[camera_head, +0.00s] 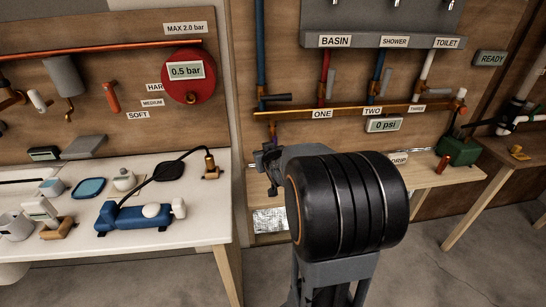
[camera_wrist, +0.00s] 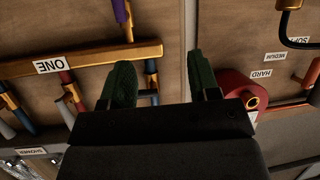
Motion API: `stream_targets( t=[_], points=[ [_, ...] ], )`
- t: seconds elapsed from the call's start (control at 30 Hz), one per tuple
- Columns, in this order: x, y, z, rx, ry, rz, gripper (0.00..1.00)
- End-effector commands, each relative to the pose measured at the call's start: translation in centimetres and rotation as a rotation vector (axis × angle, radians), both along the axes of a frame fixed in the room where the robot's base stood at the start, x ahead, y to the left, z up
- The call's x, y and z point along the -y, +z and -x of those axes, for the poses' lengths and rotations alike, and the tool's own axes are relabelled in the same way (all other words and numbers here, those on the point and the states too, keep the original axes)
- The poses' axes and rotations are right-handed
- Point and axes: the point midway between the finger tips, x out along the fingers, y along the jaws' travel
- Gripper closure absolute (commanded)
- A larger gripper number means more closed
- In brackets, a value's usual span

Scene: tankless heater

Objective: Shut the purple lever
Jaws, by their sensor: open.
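The purple lever (camera_wrist: 122,12) shows at the top edge of the wrist view, with its far end cut off by the frame. It joins a brass fitting at the copper pipe labelled ONE (camera_wrist: 80,60); this view is upside down. My wrist hides the area below in the head view.
A red round gauge (camera_head: 187,77) reading 0.5 bar hangs on the left board. A white table (camera_head: 200,225) with several devices stands left, a wooden bench (camera_head: 425,178) right. Grey, red and blue-piped levers sit above the pipe. The 0 psi display (camera_head: 383,125) is right.

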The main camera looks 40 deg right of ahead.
Motion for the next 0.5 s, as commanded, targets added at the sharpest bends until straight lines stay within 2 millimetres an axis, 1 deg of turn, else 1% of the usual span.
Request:
stream_targets(
  t=[0.03,0.1,0.2,0.33,0.5],
  points=[
    [2.2,-3.1,-0.6,0.056,-0.008,0.008,0.44],
    [4.3,-4.6,-1.3,0.143,0.0,0.021,0.44],
    [6.5,-6.5,-1.8,0.244,0.017,0.03,0.44],
    [8.2,-8.1,-1.8,0.339,0.041,0.034,0.44],
    [9.1,-8.8,-2.3,0.397,0.059,0.035,0.44]
  ],
)
